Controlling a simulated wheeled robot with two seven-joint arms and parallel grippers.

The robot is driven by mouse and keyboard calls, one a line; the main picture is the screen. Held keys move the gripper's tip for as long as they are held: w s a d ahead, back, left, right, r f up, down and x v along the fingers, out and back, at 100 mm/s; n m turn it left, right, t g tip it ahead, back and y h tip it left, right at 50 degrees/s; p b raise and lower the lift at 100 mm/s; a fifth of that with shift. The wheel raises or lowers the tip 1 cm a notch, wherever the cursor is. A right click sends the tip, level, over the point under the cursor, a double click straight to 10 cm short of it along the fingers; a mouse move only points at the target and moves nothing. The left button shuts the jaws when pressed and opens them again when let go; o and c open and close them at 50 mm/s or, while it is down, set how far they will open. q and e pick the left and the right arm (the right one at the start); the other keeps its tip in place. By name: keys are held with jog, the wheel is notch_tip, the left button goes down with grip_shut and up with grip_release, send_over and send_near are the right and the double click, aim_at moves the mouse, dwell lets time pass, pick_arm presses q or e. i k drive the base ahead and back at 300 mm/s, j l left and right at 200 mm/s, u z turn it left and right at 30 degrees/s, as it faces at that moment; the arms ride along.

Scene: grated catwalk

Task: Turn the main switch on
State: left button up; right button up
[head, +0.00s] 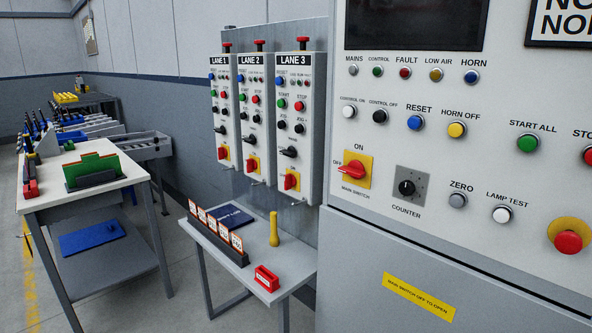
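The main switch (355,170) is a red rotary handle on a yellow square plate, on the light grey control panel (470,120) at the right of the head view. "ON" is printed above it, "OFF" at its left and "MAIN SWITCH" below. The red handle looks slanted, with its left end toward the OFF label. Neither of my grippers is in view, and nothing touches the switch.
A black counter knob (406,188) sits right of the switch, with several buttons around. A red emergency button (568,242) is at lower right. Three lane boxes (296,125) stand left of the panel, above a small table (217,250). A workbench (52,205) stands farther left.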

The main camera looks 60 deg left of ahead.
aim_at(355, 169)
jog(key=u, duration=1.7)
